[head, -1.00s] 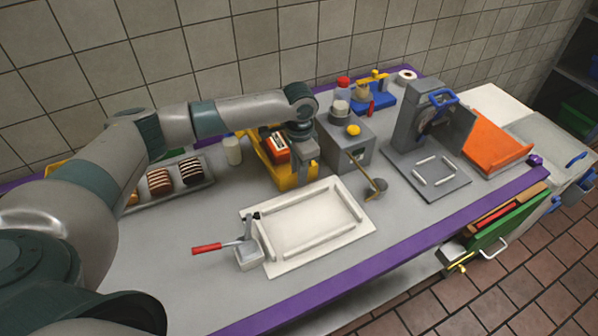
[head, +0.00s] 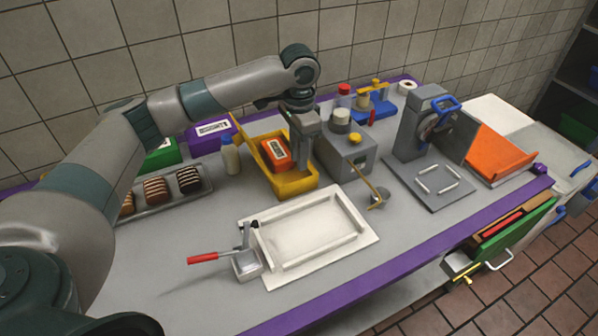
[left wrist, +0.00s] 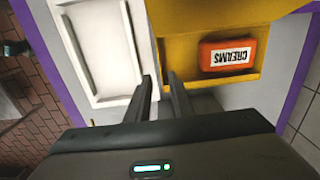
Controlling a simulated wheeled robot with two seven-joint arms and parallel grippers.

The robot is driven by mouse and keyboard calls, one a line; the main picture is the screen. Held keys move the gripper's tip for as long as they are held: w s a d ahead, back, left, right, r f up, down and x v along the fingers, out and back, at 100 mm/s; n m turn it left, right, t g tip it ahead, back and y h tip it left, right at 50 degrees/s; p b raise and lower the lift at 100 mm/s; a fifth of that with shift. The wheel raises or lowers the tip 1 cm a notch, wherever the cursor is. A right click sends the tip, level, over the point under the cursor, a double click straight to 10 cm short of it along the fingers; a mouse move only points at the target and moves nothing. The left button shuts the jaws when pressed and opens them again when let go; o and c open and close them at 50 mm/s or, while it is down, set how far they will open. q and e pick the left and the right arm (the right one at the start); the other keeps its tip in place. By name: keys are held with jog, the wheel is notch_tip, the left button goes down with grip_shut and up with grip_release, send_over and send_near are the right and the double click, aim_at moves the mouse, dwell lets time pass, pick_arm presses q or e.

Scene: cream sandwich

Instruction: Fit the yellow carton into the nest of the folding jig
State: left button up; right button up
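The yellow carton (head: 310,183) is an open box near the middle of the table. An orange packet labelled CREAMS (head: 275,152) lies inside it, also in the left wrist view (left wrist: 228,56). A white plate with raised rails (head: 258,222), which looks like the folding jig, lies in front of the carton. Its framed middle is empty. My left gripper (head: 304,165) points down at the carton's right wall. In the left wrist view its fingers (left wrist: 160,77) stand a little apart at the carton's edge (left wrist: 173,50). I cannot tell whether they touch it. My right gripper is out of view.
A clamp with a red handle (head: 203,258) stands at the white plate's left corner. A grey box (head: 345,162) with a ladle is close right of the carton. A grey press (head: 408,125) stands further right. A cake tray (head: 150,208) is at the left.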

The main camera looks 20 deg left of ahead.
pick_arm(q)
jog(key=shift+r, duration=1.25)
jog(key=shift+o, duration=0.5)
